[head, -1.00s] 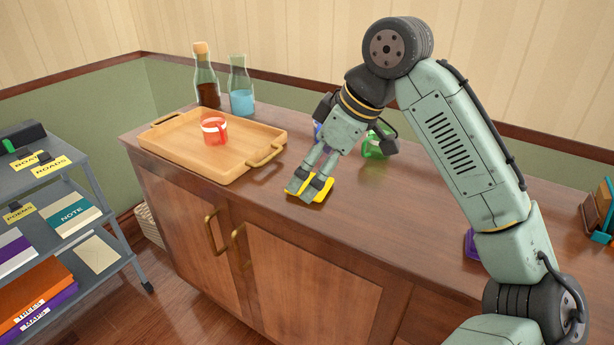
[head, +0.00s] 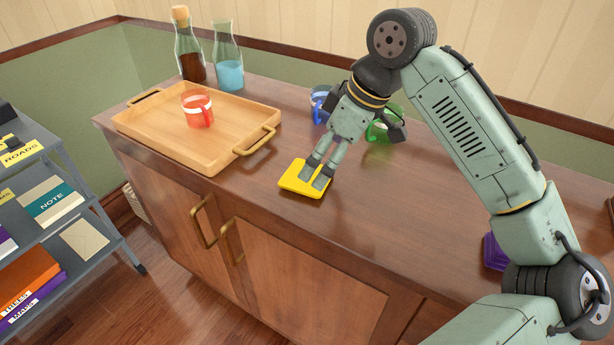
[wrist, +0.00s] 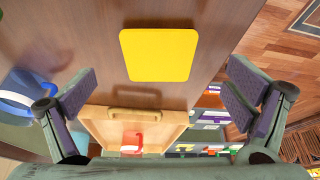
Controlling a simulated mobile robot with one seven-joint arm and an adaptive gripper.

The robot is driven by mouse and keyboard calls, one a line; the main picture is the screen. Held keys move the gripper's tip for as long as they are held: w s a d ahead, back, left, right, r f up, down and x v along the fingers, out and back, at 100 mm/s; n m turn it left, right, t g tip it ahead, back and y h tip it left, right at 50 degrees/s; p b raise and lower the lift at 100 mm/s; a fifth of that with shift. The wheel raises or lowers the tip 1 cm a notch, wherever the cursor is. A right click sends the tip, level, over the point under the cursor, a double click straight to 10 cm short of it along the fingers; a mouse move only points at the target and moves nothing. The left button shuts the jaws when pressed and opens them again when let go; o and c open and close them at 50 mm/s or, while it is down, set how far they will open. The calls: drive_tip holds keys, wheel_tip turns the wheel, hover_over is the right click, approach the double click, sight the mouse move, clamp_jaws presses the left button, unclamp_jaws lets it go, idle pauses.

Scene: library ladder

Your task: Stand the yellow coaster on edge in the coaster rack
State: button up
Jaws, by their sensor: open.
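The flat square yellow coaster (head: 293,180) lies on the wooden cabinet top, near its front edge. In the wrist view the yellow coaster (wrist: 159,55) shows whole, ahead of the spread fingers. My gripper (head: 316,176) is open and empty, with its fingertips over or just above the coaster's right part in the head view. In the wrist view its two fingers (wrist: 162,82) stand wide apart, one on each side. I cannot make out the coaster rack for certain; a purple object (head: 494,252) is partly hidden behind my arm at the right.
A wooden tray (head: 150,125) with a red cup (head: 197,108) stands to the left. Two bottles (head: 188,55) (head: 228,60) stand behind it. A blue mug (head: 320,103) and a green mug (head: 378,128) are near my wrist. A grey shelf cart (head: 90,225) is at left.

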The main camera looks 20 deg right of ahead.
sight(312, 177)
drive_tip(key=x, duration=0.5)
drive_tip(key=shift+c, duration=0.2)
drive_tip(key=c, duration=1.2)
drive_tip(key=shift+w+p, duration=0.1)
drive_tip(key=shift+p, duration=0.2)
